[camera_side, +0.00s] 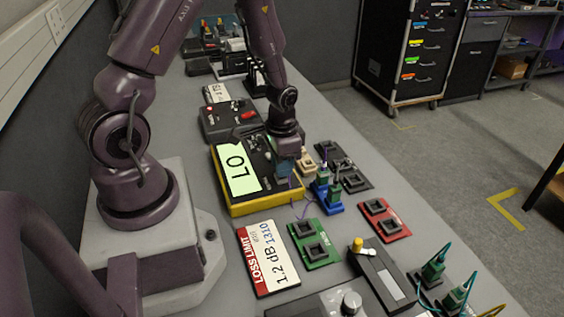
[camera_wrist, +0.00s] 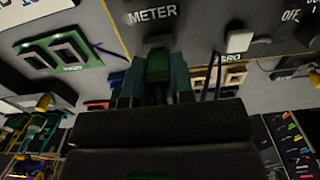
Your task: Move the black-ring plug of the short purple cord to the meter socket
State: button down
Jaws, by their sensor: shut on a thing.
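My gripper (camera_side: 285,172) is low over the right part of the yellow-edged meter box (camera_side: 263,205), which carries a pale green "LO" display. In the wrist view my gripper (camera_wrist: 158,82) has its teal fingers shut on a green plug (camera_wrist: 158,66). The plug's end is close to a grey piece (camera_wrist: 157,40) under the word METER, apparently the meter socket; I cannot tell whether they touch. A thin purple cord (camera_side: 302,208) shows beside the box in the side view. The black ring cannot be made out.
Green-bodied plugs stand in a blue socket block (camera_side: 329,206) right of the meter. Nearby are a cream block (camera_side: 309,164), black blocks (camera_side: 352,178), a red block (camera_side: 385,220) and a green block (camera_side: 314,245). A loss-limit card (camera_side: 268,260) lies in front. Other corded plugs (camera_side: 434,268) stand lower right.

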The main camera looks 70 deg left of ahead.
jog(key=shift+f, duration=0.4)
dwell(0.8)
jog(key=c, duration=0.9)
grip_release()
jog(key=shift+r, duration=2.5)
jog(key=shift+r, duration=2)
